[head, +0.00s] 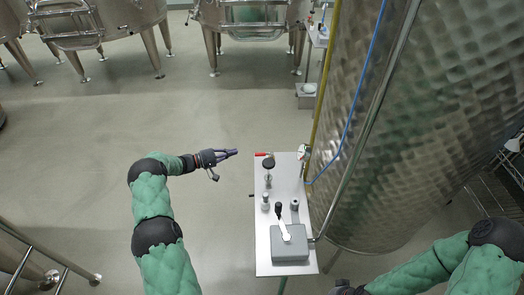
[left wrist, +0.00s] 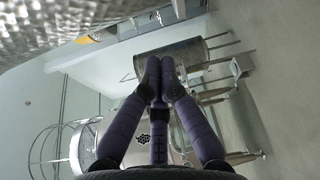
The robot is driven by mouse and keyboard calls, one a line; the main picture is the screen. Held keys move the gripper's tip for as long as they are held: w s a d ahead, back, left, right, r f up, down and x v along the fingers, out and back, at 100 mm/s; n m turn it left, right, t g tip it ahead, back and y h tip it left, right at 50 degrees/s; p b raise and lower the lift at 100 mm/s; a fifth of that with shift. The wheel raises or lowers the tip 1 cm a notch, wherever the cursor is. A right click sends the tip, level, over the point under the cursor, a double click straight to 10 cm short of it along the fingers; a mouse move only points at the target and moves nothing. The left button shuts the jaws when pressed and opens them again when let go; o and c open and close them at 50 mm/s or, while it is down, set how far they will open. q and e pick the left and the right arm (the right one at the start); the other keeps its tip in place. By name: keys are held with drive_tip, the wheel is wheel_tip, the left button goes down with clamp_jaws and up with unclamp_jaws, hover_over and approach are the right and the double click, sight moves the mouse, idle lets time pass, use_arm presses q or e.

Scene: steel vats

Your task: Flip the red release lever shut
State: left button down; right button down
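The red release lever (head: 262,154) is a small red handle at the far left corner of the pale panel (head: 264,235) beside the big steel vat. The lever cannot be made out in that view. My right arm enters at the lower right; its hand is cut off by the bottom edge.
On the panel stand a black-knobbed valve (head: 268,164), small fittings, and a grey box (head: 289,246) with a white, black-tipped handle. The steel vat (head: 430,110) closes off the right side. Open floor (head: 90,130) lies to the left.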

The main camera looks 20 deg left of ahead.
sight(264, 155)
use_arm(q)
drive_tip(key=shift+w+d+b, duration=0.35)
drive_tip(key=shift+w+d, duration=0.3)
drive_tip(key=shift+d, duration=0.8)
drive_tip(key=shift+w+d+b, duration=0.35)
drive_tip(key=shift+w+d, duration=0.25)
drive_tip(key=shift+d, duration=0.85)
drive_tip(key=shift+w+d+b, duration=0.35)
drive_tip(key=shift+w+d, duration=0.3)
drive_tip(key=shift+d, duration=0.8)
